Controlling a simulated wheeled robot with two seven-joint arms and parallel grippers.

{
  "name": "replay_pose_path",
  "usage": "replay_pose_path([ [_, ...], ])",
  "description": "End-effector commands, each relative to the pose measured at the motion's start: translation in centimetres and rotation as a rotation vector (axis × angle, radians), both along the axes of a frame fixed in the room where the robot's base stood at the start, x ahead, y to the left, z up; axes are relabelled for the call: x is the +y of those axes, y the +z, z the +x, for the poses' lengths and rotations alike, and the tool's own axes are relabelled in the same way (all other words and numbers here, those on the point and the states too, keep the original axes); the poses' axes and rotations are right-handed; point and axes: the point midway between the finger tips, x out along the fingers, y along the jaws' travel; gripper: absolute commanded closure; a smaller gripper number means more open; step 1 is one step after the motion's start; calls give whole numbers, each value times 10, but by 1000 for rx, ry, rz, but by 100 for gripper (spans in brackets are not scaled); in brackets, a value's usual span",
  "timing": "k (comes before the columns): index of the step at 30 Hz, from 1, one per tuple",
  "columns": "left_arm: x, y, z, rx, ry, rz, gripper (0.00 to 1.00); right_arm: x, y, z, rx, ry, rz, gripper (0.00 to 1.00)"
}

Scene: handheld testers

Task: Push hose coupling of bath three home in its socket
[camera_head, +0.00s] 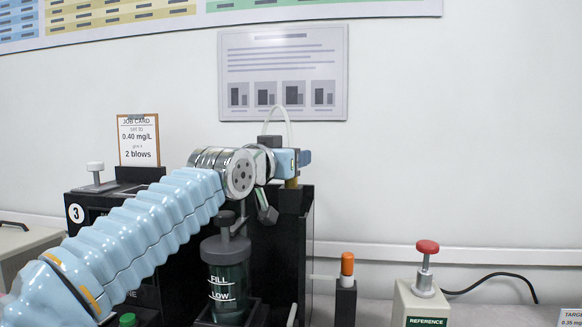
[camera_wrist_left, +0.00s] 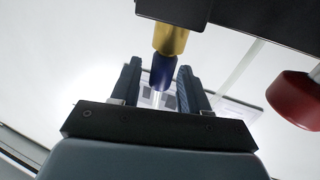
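The hose coupling of bath three shows in the left wrist view as a dark blue sleeve (camera_wrist_left: 163,72) with a pale hose below it. It lines up with a brass socket (camera_wrist_left: 171,38); I cannot tell how deep it sits. In the head view the brass part (camera_head: 291,183) stands on the black unit marked 3 (camera_head: 76,213), just under my left gripper (camera_head: 302,158). My left gripper (camera_wrist_left: 160,65) has its fingers apart on either side of the sleeve, with a gap visible at the left finger. My right gripper is not in view.
A dark jar (camera_head: 228,275) marked FILL and LOW stands in front of the unit. An orange-capped post (camera_head: 347,264) and a REFERENCE box (camera_head: 420,300) with a red knob stand right. A job card (camera_head: 138,140) stands behind. A white hose (camera_head: 286,117) loops above my gripper.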

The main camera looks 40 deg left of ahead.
Motion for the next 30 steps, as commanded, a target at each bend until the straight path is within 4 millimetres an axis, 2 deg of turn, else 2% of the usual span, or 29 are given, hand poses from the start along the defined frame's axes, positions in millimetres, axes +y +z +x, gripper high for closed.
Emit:
replay_pose_path([
  [1, 0, 0, 0, 0, 0, 0, 64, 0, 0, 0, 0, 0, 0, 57],
  [8, 0, 0, 0, 0, 0, 0, 99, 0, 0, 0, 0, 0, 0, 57],
  [16, 0, 1, 0, 0, 0, 0, 100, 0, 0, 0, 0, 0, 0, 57],
  [20, 0, 9, 0, -2, -1, 1, 100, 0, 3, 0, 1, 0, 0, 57],
  [25, 0, 37, 0, -3, -1, 1, 100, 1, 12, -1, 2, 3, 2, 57],
  [30, -21, 73, -25, -4, -1, 3, 100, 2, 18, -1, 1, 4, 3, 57],
])
